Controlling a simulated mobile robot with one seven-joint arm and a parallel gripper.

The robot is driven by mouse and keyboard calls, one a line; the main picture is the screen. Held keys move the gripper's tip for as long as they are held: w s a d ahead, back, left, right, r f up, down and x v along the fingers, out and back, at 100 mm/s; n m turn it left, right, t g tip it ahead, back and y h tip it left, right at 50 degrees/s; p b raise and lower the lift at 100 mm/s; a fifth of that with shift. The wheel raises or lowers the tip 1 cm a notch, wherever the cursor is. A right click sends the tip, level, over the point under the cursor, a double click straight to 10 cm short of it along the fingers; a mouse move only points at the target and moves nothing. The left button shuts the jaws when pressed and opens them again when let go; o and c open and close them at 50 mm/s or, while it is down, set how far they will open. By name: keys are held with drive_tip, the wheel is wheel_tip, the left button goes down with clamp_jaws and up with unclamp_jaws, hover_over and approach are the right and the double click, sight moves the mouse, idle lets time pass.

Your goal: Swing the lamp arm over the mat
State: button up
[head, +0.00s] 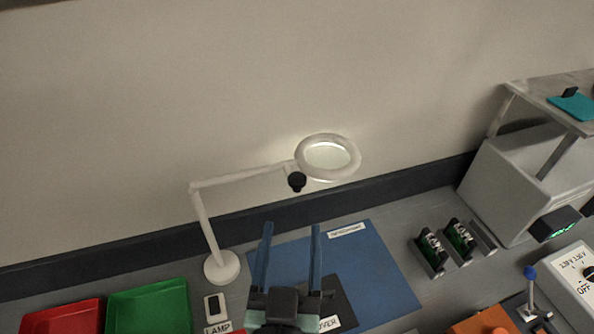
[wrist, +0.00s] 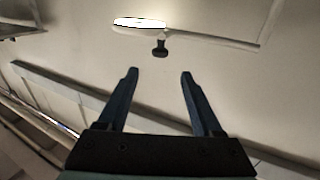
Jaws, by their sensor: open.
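The white lamp stands at the back left of the mat, with its round base (head: 222,267) on the bench and an upright post. Its arm (head: 243,176) reaches right to a ring-shaped lamp head (head: 328,157), which is lit. A black knob (head: 297,182) hangs under the arm near the head; it also shows in the wrist view (wrist: 160,48). The blue mat (head: 375,275) lies on the bench below. My gripper (head: 291,228) is open and empty, over the mat's left part in the head view. In the wrist view its fingertips (wrist: 159,73) are apart, just below the knob in the picture.
A green tray (head: 150,310) and a red tray (head: 62,318) are at front left. A lamp switch (head: 215,306) sits beside the mat. Battery holders (head: 447,243) stand right of it, then a grey cabinet (head: 520,185) under a shelf. The wall is close behind the lamp.

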sight(296, 184)
drive_tip(key=w+p, duration=0.1)
drive_tip(key=w, duration=0.2)
drive_tip(key=w+p, duration=0.2)
drive_tip(key=w, duration=0.1)
drive_tip(key=w+p, duration=0.1)
drive_tip(key=w, duration=0.3)
drive_tip(key=shift+w+d+r, duration=0.1)
drive_tip(key=shift+d+r, duration=0.1)
drive_tip(key=shift+d, duration=0.15)
drive_tip(key=shift+w+d+f+p, duration=0.15)
drive_tip(key=shift+w+p, duration=0.35)
drive_tip(key=shift+w, duration=0.35)
clamp_jaws()
